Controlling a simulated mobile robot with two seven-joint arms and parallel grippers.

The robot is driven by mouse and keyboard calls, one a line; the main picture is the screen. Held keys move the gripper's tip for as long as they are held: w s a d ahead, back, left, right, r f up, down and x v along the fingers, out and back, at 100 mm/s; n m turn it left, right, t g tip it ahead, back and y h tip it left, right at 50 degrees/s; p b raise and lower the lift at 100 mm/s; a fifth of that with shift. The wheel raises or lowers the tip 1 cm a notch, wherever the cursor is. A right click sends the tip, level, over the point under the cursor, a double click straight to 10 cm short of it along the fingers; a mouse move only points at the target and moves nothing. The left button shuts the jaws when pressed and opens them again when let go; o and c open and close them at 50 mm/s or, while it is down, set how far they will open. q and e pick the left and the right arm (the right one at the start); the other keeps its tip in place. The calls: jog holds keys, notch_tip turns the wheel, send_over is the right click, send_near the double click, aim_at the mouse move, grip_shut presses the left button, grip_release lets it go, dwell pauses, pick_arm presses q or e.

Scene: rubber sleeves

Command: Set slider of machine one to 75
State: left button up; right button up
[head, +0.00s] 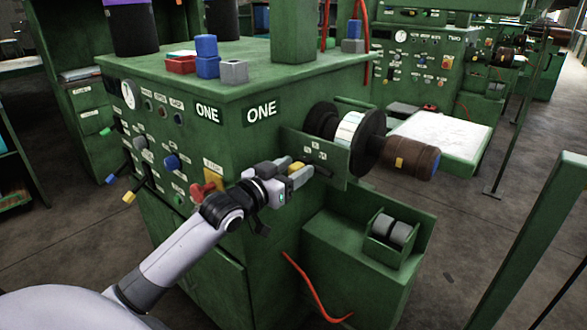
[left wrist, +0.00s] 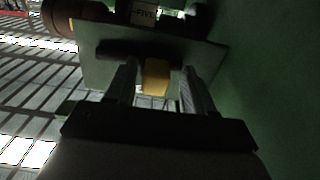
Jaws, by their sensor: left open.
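Machine one (head: 262,90) is the green cabinet with two "ONE" labels. A green plate (head: 334,160) with small labels stands out from its right side, and it also shows in the left wrist view (left wrist: 98,68). The yellow slider knob (left wrist: 155,77) sits at a dark slot in this plate. My left gripper (head: 299,173) is at the plate. In the left wrist view its two fingers (left wrist: 156,92) are open, one on each side of the knob, with gaps between. The slider's reading cannot be made out. My right gripper is not in view.
A spool and brown roller (head: 412,160) stick out beyond the plate. Levers and knobs, including a red one (head: 202,190), cover the front panel near my left arm. Blue, red and grey blocks (head: 207,67) lie on top. A green post (head: 535,245) stands at right.

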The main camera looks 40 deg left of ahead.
pick_arm(q)
jog(key=shift+s+a, duration=0.15)
jog(key=shift+s, duration=1.55)
jog(key=shift+s+a, duration=0.15)
jog(key=shift+s, duration=1.5)
jog(key=s+d+f+g+p, duration=0.15)
jog(key=s+d+f, duration=0.25)
jog(key=f, duration=0.4)
jog(key=s+d+f+g+p, duration=0.1)
jog(key=s+d+f+g, duration=0.25)
jog(key=f, duration=0.55)
jog(key=s+d+f+m+g+h+p, duration=0.1)
jog(key=s+d+f+g+p, duration=0.1)
jog(key=s+d+f, duration=0.7)
jog(key=s, duration=0.3)
jog(key=shift+d+m+g, duration=0.3)
jog(key=shift+r, duration=0.1)
jog(key=shift+c, duration=1)
jog(key=shift+w, duration=0.1)
